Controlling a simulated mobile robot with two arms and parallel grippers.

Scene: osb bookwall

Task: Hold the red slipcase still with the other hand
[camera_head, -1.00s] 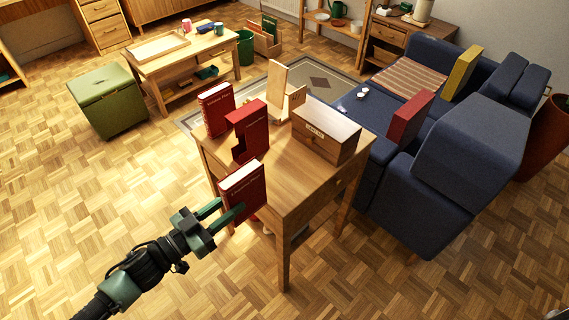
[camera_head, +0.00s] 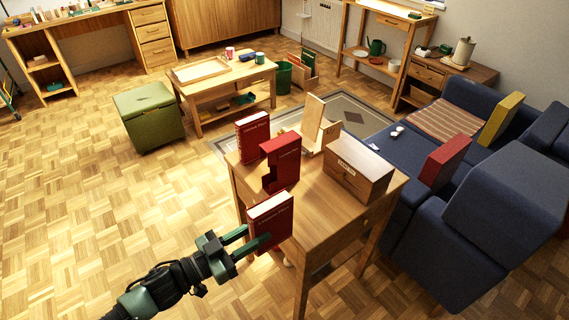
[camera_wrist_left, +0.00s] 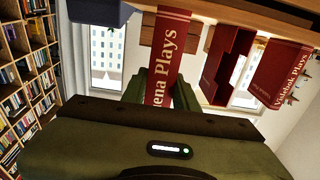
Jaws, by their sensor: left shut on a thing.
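The red slipcase (camera_head: 284,162) stands upright on the small wooden table (camera_head: 315,215), near its left edge. In the left wrist view the slipcase (camera_wrist_left: 228,58) shows its hollow open side. The held book fills the middle of the left wrist view (camera_wrist_left: 166,55). Another red book (camera_head: 253,135) stands behind the slipcase. My right gripper is not visible.
A wooden box (camera_head: 357,170) with a label and a pale wooden stand (camera_head: 315,125) share the tabletop. A blue sofa (camera_head: 440,230) with a red block-like volume (camera_head: 446,160) is close on the right. Open parquet lies to the left.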

